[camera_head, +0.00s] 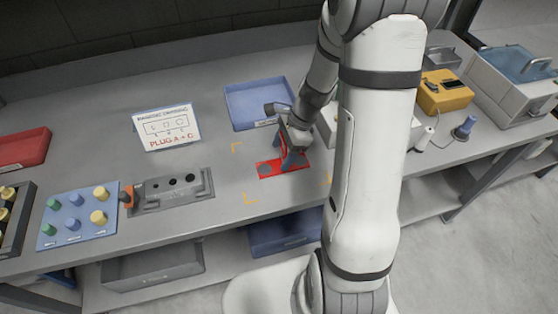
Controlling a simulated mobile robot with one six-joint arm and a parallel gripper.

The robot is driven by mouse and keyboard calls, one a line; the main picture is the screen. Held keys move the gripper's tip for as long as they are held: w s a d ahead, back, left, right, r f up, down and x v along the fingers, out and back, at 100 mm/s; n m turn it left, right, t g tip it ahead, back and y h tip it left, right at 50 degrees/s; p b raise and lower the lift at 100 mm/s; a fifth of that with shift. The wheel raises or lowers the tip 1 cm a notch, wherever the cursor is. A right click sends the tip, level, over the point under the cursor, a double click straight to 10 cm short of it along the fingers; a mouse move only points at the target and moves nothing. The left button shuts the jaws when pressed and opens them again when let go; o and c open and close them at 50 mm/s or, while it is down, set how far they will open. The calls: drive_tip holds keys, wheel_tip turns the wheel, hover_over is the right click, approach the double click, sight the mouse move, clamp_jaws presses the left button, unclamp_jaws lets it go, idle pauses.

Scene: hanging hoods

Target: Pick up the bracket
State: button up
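A grey metal block with three dark holes (172,190), which looks like the bracket, lies on the bench left of centre. A flat red plate (267,171) lies further right between yellow corner marks. My gripper (291,163) points down over the red plate, well to the right of the grey block and apart from it. The fingers are small and partly overlap in this view, so their opening and any contact with the plate are unclear. My own arm hides part of the bench right of the gripper.
A blue tray (258,88) and a sign reading "PLUG A + C" (167,127) stand behind. A blue board with colored plugs (78,220) and an orange-topped item (127,196) are left of the grey block. A yellow box (443,98) is at right.

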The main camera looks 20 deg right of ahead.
drive_tip(key=c, duration=1.2)
drive_tip(key=shift+r, duration=0.15)
